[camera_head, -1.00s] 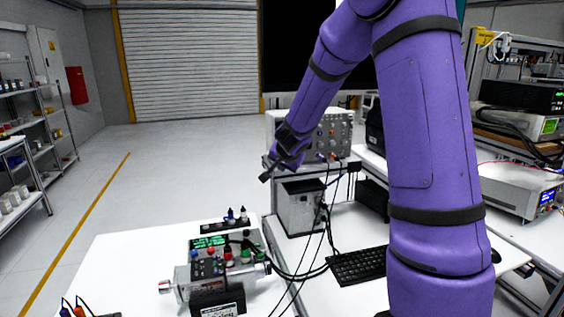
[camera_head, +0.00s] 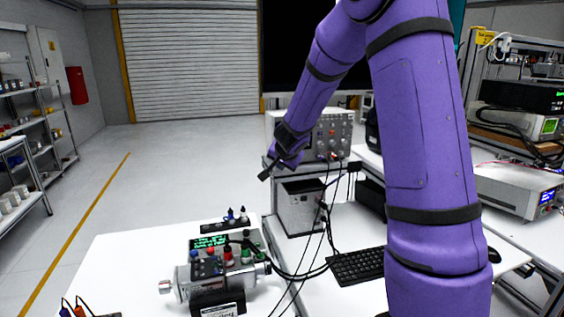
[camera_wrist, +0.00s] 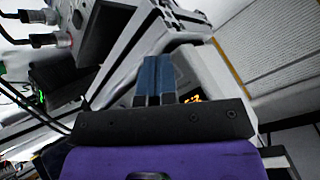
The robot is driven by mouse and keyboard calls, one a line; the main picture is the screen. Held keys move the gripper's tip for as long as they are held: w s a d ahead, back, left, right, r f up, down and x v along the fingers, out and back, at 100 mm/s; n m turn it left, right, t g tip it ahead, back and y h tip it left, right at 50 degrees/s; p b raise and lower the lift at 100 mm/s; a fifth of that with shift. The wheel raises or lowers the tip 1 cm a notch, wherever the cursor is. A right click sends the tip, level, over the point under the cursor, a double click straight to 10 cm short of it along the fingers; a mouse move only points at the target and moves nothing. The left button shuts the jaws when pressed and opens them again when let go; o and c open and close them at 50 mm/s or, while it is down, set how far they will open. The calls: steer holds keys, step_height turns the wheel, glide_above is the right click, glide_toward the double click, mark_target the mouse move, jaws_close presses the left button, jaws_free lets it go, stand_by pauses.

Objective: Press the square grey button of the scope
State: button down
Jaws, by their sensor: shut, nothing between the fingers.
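A light grey instrument with several knobs and a red spot (camera_head: 335,132) stands on a raised shelf at the centre of the head view; it may be the scope. The square grey button cannot be made out. My gripper (camera_head: 264,177) is at its left front side, pointing down and left; how far apart they are is unclear. In the wrist view my gripper's blue fingers (camera_wrist: 155,68) are together with nothing between them. Beyond them is a pale device, with orange digits (camera_wrist: 192,99) partly hidden by my gripper.
A metal box (camera_head: 300,210) with black cables stands below my gripper, by a keyboard (camera_head: 358,265). A servo assembly (camera_head: 220,275) with coloured terminals is on the white table at front left. In the wrist view a grey box with plugged connectors (camera_wrist: 95,25) is at upper left.

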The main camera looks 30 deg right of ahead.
steer(key=shift+s, duration=0.1)
stand_by(0.3)
steer(key=shift+s+a, duration=0.1)
steer(key=shift+s, duration=0.25)
steer(key=s+a, duration=0.1)
steer(key=s, duration=0.4)
steer(key=shift+s+a, duration=0.35)
steer(key=shift+s, duration=0.05)
stand_by(0.3)
